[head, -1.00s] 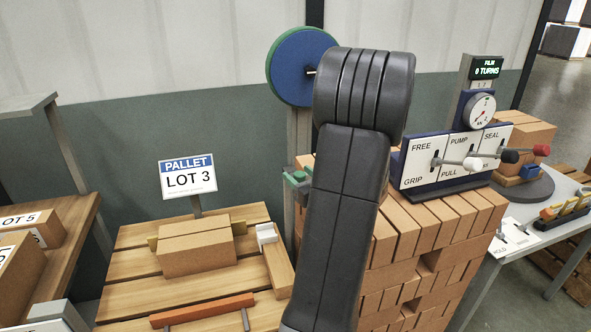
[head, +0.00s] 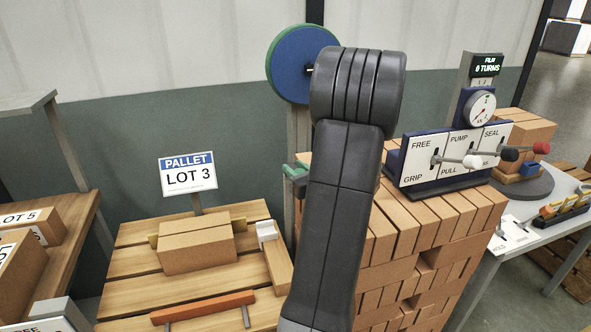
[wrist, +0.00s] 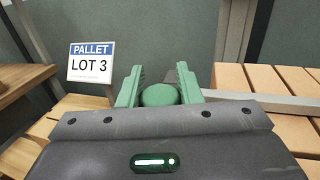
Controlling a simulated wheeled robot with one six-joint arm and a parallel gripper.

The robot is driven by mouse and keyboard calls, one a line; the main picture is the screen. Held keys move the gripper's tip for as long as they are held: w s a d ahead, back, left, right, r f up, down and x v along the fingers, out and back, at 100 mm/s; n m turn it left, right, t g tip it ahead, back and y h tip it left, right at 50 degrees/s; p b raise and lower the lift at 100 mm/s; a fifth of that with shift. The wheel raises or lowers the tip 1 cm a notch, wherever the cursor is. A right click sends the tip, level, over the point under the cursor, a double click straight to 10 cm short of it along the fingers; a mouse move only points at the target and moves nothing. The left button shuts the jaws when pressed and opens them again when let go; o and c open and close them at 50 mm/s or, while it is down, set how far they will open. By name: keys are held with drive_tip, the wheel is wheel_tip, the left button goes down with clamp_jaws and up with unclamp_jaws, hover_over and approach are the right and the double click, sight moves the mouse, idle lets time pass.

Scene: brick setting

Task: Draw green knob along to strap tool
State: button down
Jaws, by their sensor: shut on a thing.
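The round green knob (wrist: 160,95) shows in the wrist view between the two green fingers of my gripper (wrist: 160,76), which are shut on it. In the head view my dark arm hides most of the gripper; small green parts (head: 295,174) show just left of the arm, and I cannot tell knob from finger there. What looks like the strap tool is the white lever panel (head: 452,158) marked FREE, GRIP, PUMP, PULL and SEAL, with a gauge above. It stands on the brick stack, right of my arm and apart from the gripper.
The brick stack (head: 400,262) fills the space right of my arm. A blue reel (head: 300,62) with a green rim stands behind. On the left are a slatted pallet (head: 130,262), a carton (head: 195,249) and the LOT 3 sign (head: 188,172). A side table (head: 545,222) stands right.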

drive_tip(key=w+d, duration=0.2)
drive_tip(key=d, duration=0.3)
drive_tip(key=w+d, duration=0.1)
drive_tip(key=d, duration=0.5)
drive_tip(key=w+d, duration=0.2)
drive_tip(key=d, duration=0.4)
drive_tip(key=shift+w+d, duration=0.2)
drive_tip(key=shift+w, duration=0.1)
drive_tip(key=c, duration=1)
unclamp_jaws()
drive_tip(key=shift+c, duration=0.2)
wheel_tip(320, 180, up, 10)
